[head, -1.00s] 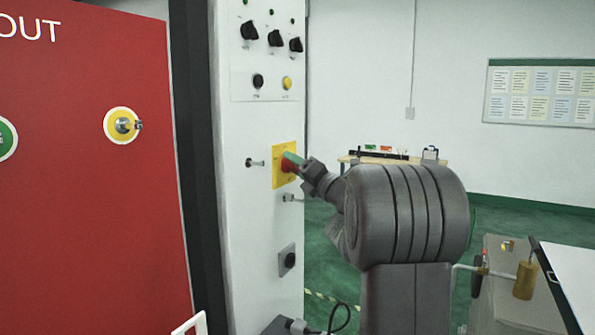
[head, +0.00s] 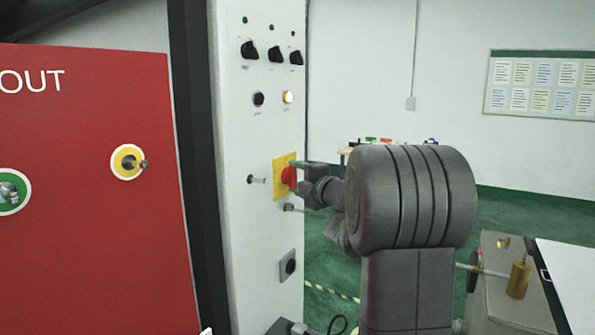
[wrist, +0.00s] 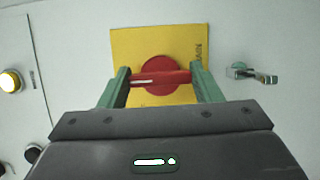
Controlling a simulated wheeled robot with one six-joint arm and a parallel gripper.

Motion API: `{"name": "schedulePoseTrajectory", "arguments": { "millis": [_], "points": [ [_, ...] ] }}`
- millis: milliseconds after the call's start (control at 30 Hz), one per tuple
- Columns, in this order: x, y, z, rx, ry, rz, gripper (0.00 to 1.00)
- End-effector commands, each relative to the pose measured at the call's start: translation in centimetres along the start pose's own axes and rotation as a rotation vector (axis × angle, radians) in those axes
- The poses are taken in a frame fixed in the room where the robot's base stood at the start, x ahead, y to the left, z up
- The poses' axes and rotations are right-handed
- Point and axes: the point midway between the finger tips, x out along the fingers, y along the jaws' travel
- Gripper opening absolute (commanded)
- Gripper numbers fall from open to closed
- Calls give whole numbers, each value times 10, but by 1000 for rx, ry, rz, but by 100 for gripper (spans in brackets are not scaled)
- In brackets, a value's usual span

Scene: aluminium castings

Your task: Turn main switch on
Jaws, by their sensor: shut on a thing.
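The main switch is a red rotary knob (head: 290,176) on a yellow plate (head: 280,165), on the pale cabinet front. In the wrist view, the knob (wrist: 160,70) has a raised red bar lying crosswise over the yellow plate (wrist: 135,42). My gripper (wrist: 160,76) has its two green fingers at either end of that bar and is shut on it. In the head view my gripper (head: 302,175) reaches the knob from the right, and its fingers partly hide it.
Above the switch are black knobs (head: 250,50), a black button (head: 258,99) and a glowing yellow lamp (head: 288,97). Small metal latches (head: 257,180) stick out beside the plate. A red lockout board (head: 90,240) stands left. A bench (head: 495,275) stands at right.

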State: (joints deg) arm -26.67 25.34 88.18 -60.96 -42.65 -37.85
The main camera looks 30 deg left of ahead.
Motion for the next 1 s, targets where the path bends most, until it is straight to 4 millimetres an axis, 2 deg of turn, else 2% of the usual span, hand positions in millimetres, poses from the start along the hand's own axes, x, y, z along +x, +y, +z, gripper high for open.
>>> {"name": "schedulePoseTrajectory", "arguments": {
  "millis": [567,600,700,1000],
  "points": [
    [0,-1,0,35,0,-15,35],
    [0,-1,0,35,0,-15,60],
    [0,-1,0,35,0,-15,80],
    [-1,0,0,34,0,-14,80]
  ]
}}
